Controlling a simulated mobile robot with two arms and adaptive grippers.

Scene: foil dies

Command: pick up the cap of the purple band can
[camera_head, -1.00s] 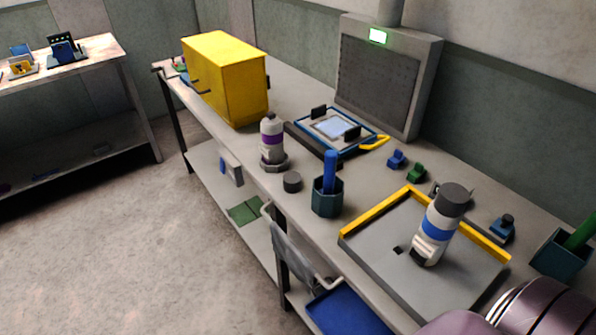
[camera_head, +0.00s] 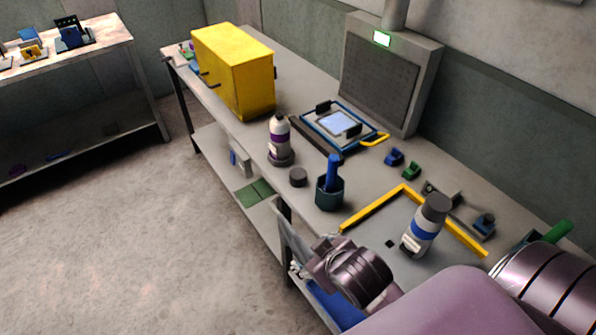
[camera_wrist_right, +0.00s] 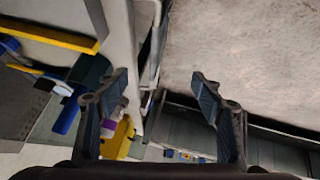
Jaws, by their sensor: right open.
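The purple band can (camera_head: 278,133) is white with a grey top and stands in a dark round holder near the bench's front edge. A dark grey round cap (camera_head: 298,177) lies on the bench beside it, apart from the can. My right gripper (camera_head: 298,268) is open and empty in front of the bench edge, nearer to me than the cap. In the right wrist view its two fingers (camera_wrist_right: 157,80) are spread, with bench edge and floor between them. A purple and white patch shows behind the left finger there; I cannot make out the cap. My left gripper is not in view.
A dark green cup (camera_head: 328,196) with a blue handle stands close to the cap. A blue band can (camera_head: 424,225) stands inside a yellow corner edging (camera_head: 375,207). A yellow box (camera_head: 235,70) and a tablet-like device (camera_head: 338,122) are farther back.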

